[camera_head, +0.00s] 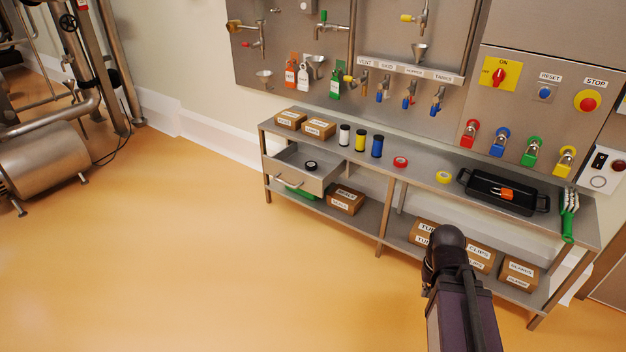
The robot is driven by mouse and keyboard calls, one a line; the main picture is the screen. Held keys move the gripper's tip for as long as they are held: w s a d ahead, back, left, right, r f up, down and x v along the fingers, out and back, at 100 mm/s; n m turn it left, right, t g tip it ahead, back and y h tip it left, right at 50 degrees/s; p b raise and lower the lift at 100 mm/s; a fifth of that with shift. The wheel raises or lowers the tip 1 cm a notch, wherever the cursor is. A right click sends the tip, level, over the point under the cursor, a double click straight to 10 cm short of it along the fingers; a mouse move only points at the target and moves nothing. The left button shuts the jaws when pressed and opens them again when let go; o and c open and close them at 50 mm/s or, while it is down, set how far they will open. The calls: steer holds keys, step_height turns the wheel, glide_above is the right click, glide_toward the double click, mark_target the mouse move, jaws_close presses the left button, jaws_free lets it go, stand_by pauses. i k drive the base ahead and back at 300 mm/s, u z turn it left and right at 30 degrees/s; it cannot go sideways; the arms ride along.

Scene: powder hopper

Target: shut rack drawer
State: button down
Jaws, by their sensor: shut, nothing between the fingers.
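The rack drawer (318,184) is at the left end of the steel rack (385,211), under its top shelf. It is pulled out, and its open inside shows. A bar handle (289,181) is on its front panel. A black tape roll (311,165) lies in the drawer. My arm rises from the bottom edge at the right, in front of the rack, and ends in view at a dark rounded joint. My gripper is not in view, and the arm stands apart from the drawer in the picture.
Boxes (319,129), spools (361,139), tape rolls (400,162) and a black tray (503,193) stand on the rack top. More boxes (345,200) are on the lower shelf. The orange floor left of and before the drawer is clear. A wall panel (340,50) rises behind.

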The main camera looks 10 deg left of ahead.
mark_target(287, 167)
steer(key=u, duration=0.05)
steer(key=i, duration=1)
